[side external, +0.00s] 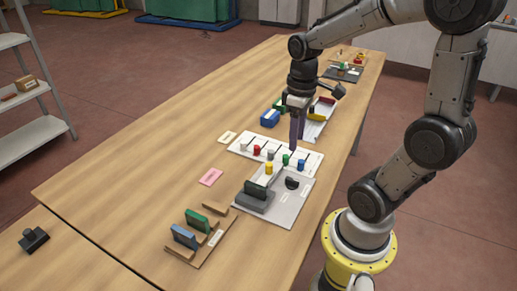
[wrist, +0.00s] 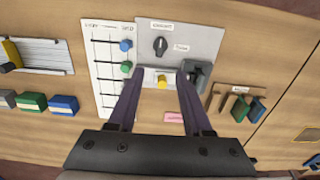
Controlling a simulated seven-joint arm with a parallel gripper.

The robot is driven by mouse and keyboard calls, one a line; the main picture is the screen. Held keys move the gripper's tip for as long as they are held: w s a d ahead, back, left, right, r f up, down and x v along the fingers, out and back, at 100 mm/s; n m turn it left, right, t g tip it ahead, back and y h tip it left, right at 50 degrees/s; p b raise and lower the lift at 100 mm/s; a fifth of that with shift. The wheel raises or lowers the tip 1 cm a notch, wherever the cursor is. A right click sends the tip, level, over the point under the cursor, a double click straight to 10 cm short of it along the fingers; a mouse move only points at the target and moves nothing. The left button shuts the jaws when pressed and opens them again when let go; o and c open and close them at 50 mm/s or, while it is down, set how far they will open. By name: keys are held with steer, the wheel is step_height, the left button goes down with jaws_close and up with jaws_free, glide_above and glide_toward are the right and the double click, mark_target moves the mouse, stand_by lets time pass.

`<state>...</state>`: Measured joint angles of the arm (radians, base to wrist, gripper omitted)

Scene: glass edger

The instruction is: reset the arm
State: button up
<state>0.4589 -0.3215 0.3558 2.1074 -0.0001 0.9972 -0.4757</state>
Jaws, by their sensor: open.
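My gripper (side external: 294,147) hangs pointing down over the white lined board (side external: 236,146), with no contact visible. In the wrist view my gripper (wrist: 160,73) has its two dark fingers apart with nothing held between them. A yellow peg-like piece (wrist: 162,82) shows between the fingers, lower down on the grey panel (wrist: 196,36). The panel also carries a black knob (wrist: 160,45) and a dark grey block-shaped unit (side external: 255,198).
Red, green and blue pegs stand around the board. A wooden rack (side external: 190,258) holds a green and a blue piece. A pink card (side external: 210,177) lies nearby. The table's left side is clear.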

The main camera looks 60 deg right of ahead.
steer(key=s+a+r+t, duration=0.4)
steer(key=a+r+t, duration=0.1)
steer(key=a, duration=0.5)
steer(key=shift+s+a+r+t, duration=0.3)
steer(key=shift+s+r, duration=0.1)
steer(key=shift+r, duration=0.4)
